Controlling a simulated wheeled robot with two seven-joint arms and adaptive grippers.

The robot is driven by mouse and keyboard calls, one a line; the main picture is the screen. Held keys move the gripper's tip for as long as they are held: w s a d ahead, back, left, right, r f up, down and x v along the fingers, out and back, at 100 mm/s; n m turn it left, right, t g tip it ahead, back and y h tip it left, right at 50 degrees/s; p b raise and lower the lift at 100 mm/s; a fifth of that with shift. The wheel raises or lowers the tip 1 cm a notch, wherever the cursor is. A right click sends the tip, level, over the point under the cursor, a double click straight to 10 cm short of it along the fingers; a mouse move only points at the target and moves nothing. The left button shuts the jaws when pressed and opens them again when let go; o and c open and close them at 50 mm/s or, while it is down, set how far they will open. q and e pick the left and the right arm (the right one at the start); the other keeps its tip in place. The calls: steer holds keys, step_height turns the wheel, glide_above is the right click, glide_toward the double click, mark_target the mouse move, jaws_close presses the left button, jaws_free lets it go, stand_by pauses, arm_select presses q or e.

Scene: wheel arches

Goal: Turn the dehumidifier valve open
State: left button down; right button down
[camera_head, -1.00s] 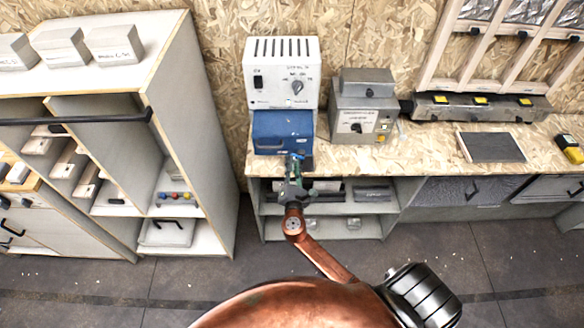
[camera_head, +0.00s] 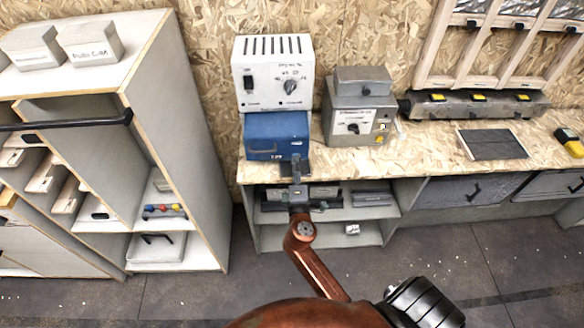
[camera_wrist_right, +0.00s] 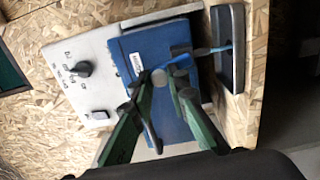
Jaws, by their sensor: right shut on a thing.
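The blue box (camera_head: 277,133) stands on the bench under a white unit (camera_head: 272,72) with a dial and a switch. In the right wrist view the blue box (camera_wrist_right: 148,50) fills the middle. A small blue lever (camera_wrist_right: 183,52), which looks like the valve, sticks out at its front near the bench edge. My right gripper (camera_head: 298,183) is at the front of the blue box. In the wrist view its green fingers (camera_wrist_right: 165,85) reach to the valve and close on a small part there. The fingertips partly hide the held part. My left gripper is not in view.
A grey metal box (camera_head: 358,105) with a dial stands right of the blue box. A dark plate (camera_head: 492,144) lies on the bench farther right. A tall shelf cabinet (camera_head: 180,115) stands at left. The floor before the bench is clear.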

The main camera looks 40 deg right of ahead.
steer(key=shift+s+d+m+b, duration=0.2)
steer(key=shift+m+b, duration=0.3)
steer(key=shift+m, duration=0.5)
steer(key=c, duration=1.8)
jaws_free()
steer(key=shift+d, duration=0.1)
steer(key=shift+c, duration=0.2)
steer(key=shift+r, duration=0.15)
